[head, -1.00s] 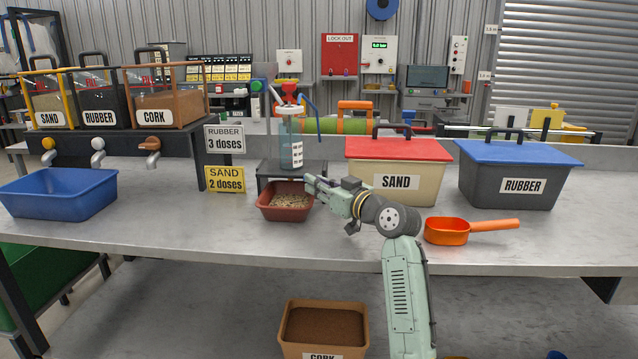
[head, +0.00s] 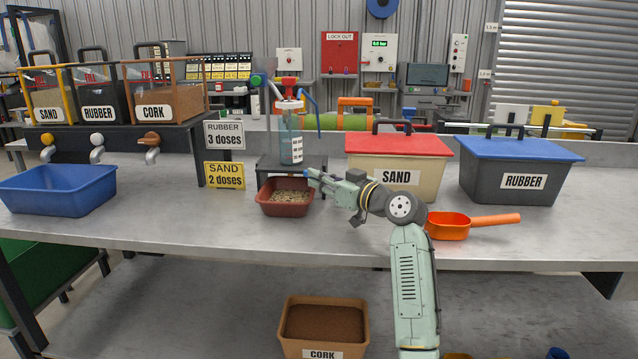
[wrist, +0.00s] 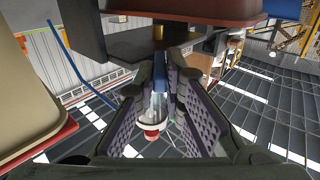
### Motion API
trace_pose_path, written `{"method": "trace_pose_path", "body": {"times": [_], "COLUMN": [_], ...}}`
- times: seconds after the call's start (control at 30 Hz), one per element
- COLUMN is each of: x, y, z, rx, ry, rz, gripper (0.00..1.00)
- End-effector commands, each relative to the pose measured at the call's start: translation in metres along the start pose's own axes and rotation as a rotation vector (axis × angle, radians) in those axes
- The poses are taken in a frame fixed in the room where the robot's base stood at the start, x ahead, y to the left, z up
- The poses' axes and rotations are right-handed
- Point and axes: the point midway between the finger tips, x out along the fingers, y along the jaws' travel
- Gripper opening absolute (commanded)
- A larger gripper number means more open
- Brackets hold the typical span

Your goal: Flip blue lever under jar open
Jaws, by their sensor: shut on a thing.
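The clear jar (head: 290,147) with a red top stands on a dark stand (head: 265,163) in the head view. My gripper (head: 313,175) is low at the stand's right front, just right of the red-brown tray (head: 285,207). A bit of the blue lever (head: 313,171) shows at my fingertips. In the wrist view the lever (wrist: 159,72) is a narrow blue strip between the two finger pads of my gripper (wrist: 161,76), which are shut on it. The fingers hide most of the lever, so its exact angle is unclear.
The SAND bin (head: 398,183) with a red lid and the RUBBER bin (head: 515,177) stand to the right. An orange scoop (head: 447,228) lies close by my arm. A blue tray (head: 58,190) is at the left. The bench front between the trays is clear.

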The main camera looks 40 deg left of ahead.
Motion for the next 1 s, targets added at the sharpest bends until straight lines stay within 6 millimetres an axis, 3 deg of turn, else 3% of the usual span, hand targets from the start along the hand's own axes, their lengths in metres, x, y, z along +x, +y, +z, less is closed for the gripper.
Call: {"method": "trace_pose_path", "body": {"times": [0.53, 0.57, 0.67, 1.0], "x": [-0.0002, -0.0002, -0.0002, -0.0001], "y": [0.0055, 0.0055, 0.0054, 0.0053], "z": [0.0007, 0.0007, 0.0005, -0.0001], "rx": [0.001, 0.001, 0.001, 0.0], "ry": [0.002, 0.002, 0.002, 0.003], "rz": [-0.098, -0.098, -0.097, -0.097], "gripper": [0.0, 0.12, 0.18, 0.18]}}
